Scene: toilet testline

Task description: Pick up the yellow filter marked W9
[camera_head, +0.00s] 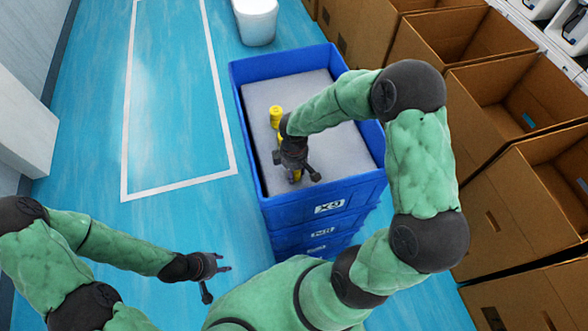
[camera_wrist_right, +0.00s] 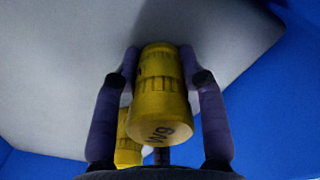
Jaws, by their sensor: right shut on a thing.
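The yellow filter marked W9 (camera_wrist_right: 160,85) is between the two fingers of my right gripper (camera_wrist_right: 160,62) in the right wrist view. My left gripper (camera_head: 219,282) is open and empty above the floor.
The blue crate (camera_head: 322,207) tops a stack, and its grey inner surface (camera_head: 308,88) is mostly bare. Open cardboard boxes (camera_head: 490,100) line the right side. The blue floor at left is clear.

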